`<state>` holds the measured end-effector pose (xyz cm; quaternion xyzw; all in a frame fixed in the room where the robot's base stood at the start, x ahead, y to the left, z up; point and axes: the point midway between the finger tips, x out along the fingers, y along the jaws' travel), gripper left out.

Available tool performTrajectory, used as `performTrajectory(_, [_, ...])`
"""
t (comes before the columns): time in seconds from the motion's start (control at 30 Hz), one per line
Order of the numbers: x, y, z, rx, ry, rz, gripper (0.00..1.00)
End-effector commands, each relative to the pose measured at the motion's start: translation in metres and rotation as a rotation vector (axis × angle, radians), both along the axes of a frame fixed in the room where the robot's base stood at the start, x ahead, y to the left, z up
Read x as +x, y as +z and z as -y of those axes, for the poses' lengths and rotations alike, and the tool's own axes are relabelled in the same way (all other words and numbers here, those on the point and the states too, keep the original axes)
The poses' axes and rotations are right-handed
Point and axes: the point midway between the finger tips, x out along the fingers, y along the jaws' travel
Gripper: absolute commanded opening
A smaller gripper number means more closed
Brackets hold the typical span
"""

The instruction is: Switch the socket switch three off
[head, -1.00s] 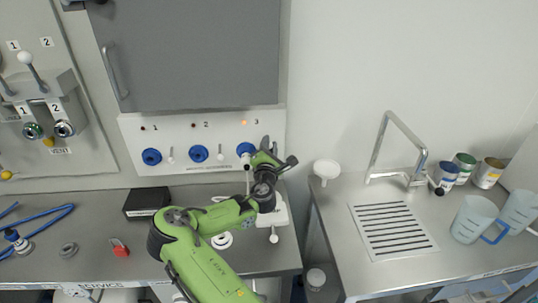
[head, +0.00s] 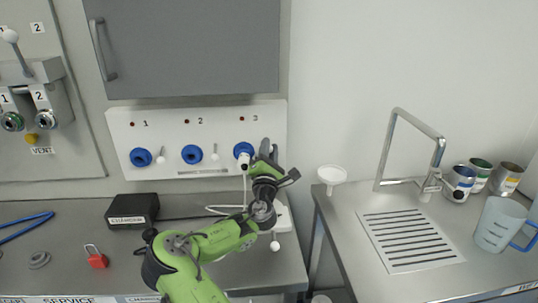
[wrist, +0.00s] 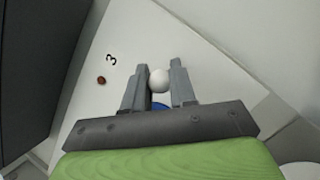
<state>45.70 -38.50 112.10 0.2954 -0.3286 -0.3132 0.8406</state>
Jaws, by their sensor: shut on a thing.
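The white wall panel (head: 222,125) carries three blue sockets, numbered 1, 2 and 3, each with a lamp above. Socket three (head: 241,150) has a plug and a white cable in it. Its lamp (head: 242,118) looks dark; it also looks dark red in the wrist view (wrist: 101,80). My gripper (head: 267,150) is at the panel just right of socket three and hides switch three in the head view. In the wrist view the switch's round white knob (wrist: 159,80) sits between the two fingers of my gripper (wrist: 160,65), which is shut on it.
Switches one (head: 161,155) and two (head: 215,152) hang beside their sockets. A grey cabinet (head: 190,50) is just above the panel. A black box (head: 132,209) and a red padlock (head: 96,257) lie on the bench below. A sink counter (head: 420,275) stands to the right.

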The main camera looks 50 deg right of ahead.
Motion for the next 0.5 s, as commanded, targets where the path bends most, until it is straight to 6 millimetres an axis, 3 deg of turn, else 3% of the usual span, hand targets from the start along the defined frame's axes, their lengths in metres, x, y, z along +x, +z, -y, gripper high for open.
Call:
performTrajectory(0.17, [0.0002, -0.001, 0.0001, 0.005, 0.001, -0.002, 0.0])
performTrajectory(0.2, [0.0003, -0.0009, 0.0001, 0.004, 0.001, -0.001, 0.32])
performTrajectory(0.3, [0.0001, -0.0004, 0.0001, 0.004, 0.001, -0.002, 0.47])
performTrajectory(0.5, [0.0, 0.0003, 0.0001, 0.003, 0.001, -0.001, 0.5])
